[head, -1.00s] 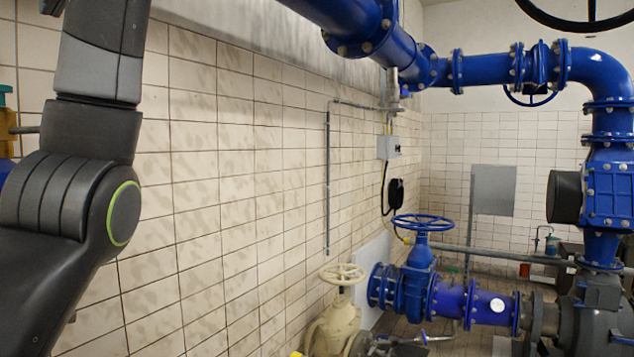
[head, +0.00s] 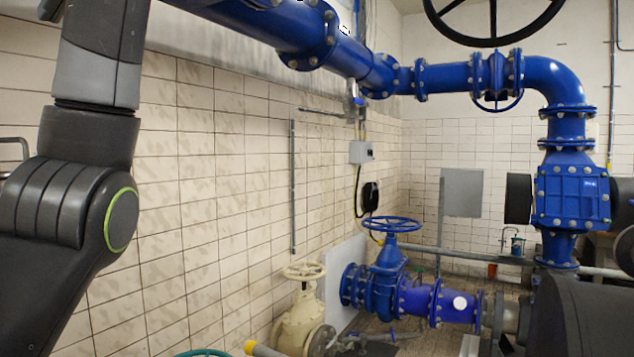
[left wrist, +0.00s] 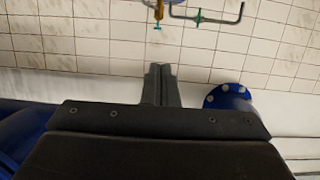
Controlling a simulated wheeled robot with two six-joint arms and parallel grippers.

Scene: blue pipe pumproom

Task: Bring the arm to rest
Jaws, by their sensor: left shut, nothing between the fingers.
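My left arm (head: 85,170) is raised along the left edge of the head view, its upper part running out of the top of the picture. Its fingers do not show in that view. In the left wrist view my left gripper (left wrist: 160,72) is shut, with its two dark fingers together and nothing between them. The fingers stand out in front of a tiled wall (left wrist: 110,50). They appear clear of the fittings around them. My right gripper is in neither view.
Blue pipework (head: 345,50) crosses overhead. A blue valve (head: 388,270) and a cream valve (head: 302,320) stand low ahead. A black handwheel (head: 490,40) hangs at top right. In the wrist view, a blue flange (left wrist: 228,97) is right of the fingers and a brass fitting (left wrist: 158,10) is above.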

